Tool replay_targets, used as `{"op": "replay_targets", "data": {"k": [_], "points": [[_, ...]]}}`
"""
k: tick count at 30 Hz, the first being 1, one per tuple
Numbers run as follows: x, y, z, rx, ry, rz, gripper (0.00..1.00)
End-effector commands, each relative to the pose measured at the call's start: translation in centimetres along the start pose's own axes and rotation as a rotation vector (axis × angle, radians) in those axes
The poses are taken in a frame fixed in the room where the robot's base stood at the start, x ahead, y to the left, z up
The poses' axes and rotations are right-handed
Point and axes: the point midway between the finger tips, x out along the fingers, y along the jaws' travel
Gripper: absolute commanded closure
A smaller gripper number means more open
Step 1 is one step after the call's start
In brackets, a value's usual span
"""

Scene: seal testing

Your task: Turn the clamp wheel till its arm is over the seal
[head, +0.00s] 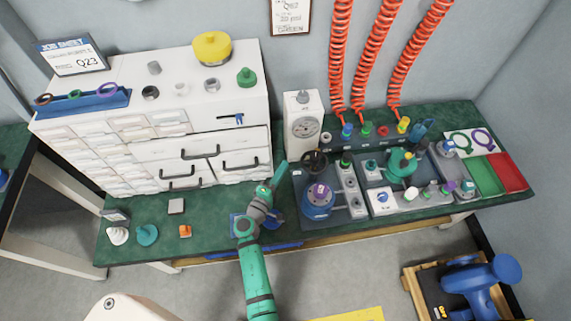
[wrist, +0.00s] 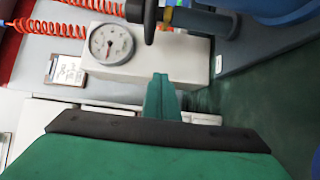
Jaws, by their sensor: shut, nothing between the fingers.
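The black clamp wheel (head: 314,162) stands at the left of the grey test fixture, in front of the white gauge box. Beside it is a round blue body (head: 318,205) with a small purple part (head: 321,190) on top. I cannot make out the clamp arm or the seal clearly. My gripper (head: 281,170) is shut and empty, just left of the wheel and apart from it. In the wrist view the shut fingertips (wrist: 160,80) point toward the gauge box, and a dark wheel-like part (wrist: 148,18) shows edge-on just beyond them.
The white gauge box (head: 303,105) stands behind the wheel. White drawers (head: 200,150) stand left of my gripper. More fixtures, including a green one (head: 402,165), fill the bench to the right. Red coiled hoses (head: 375,50) hang behind.

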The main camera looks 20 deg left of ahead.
Motion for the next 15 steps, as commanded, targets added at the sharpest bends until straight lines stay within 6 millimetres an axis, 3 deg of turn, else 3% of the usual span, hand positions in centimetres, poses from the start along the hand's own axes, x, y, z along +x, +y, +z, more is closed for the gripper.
{"op": "replay_targets", "data": {"k": [9, 13, 15], "points": [[6.9, 0.1, 2.2, -0.001, -0.036, 0.001, 1.00], [8.9, 0.1, 1.8, -0.001, -0.026, 0.001, 1.00], [8.7, -0.1, 2.8, -0.001, -0.022, -0.001, 1.00]]}}
